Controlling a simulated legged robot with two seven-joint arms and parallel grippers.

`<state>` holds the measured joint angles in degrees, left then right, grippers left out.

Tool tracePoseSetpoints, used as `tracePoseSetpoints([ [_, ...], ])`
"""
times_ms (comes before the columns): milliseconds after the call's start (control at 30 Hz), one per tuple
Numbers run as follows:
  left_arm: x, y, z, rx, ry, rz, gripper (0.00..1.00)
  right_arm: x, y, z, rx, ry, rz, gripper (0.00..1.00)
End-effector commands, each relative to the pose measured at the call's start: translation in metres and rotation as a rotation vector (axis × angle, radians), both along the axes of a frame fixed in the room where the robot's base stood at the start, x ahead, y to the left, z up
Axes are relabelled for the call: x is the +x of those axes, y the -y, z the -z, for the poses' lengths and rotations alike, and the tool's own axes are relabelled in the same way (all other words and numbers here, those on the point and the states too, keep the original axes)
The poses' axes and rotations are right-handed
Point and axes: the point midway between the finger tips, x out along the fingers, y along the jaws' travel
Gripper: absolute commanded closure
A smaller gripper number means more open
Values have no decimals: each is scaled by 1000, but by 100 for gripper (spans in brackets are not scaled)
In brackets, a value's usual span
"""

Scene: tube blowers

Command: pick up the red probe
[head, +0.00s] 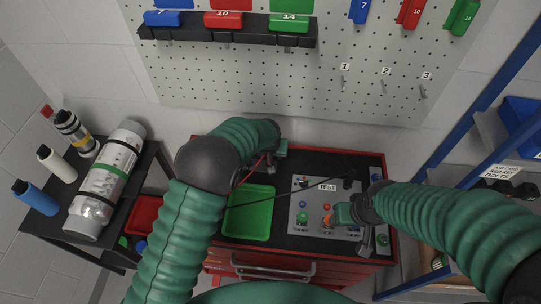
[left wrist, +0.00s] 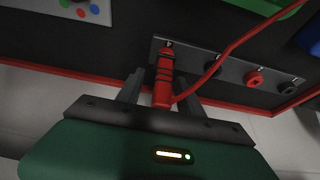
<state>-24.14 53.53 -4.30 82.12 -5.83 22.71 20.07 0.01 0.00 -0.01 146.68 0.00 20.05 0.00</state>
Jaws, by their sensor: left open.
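The red probe (left wrist: 163,80) stands in a grey socket strip (left wrist: 232,78) near the mark 4 in the left wrist view, with a red cable (left wrist: 222,58) running off to the upper right. My left gripper (left wrist: 157,84) is open, with one finger on each side of the probe and a gap visible beside it. In the head view my left gripper (head: 277,152) is at the back of the red tool cart, and the probe is mostly hidden by my arm. My right gripper (head: 345,212) is over the grey TEST panel (head: 298,218); its jaws are unclear.
A green tray (head: 250,213) lies on the cart's dark top, left of the TEST panel. A red socket (left wrist: 255,79) and black sockets sit right of the probe. A pegboard (head: 300,90) rises behind. A black side cart (head: 50,225) holds a cylinder (head: 108,182) and bottles.

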Motion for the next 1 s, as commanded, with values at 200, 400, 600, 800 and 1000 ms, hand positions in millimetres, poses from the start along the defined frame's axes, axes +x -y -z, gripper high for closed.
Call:
tracePoseSetpoints([
  [200, -1, 0, -1, 1, 1, 0, 75, 0, 0, 0, 0, 0, 0, 44],
  [400, 0, 0, 0, 1, 0, 0, 100, 0, 0, 0, 0, 0, 0, 44],
  [600, 0, 0, 0, 0, 0, 0, 100, 0, 0, 0, 0, 0, 0, 44],
  [800, 0, 0, 0, 0, -1, 0, 100, 0, 0, 0, 0, 0, 0, 44],
  [1000, 0, -1, -7, 0, -1, 0, 100, 0, 0, -5, 0, 0, 0, 44],
])
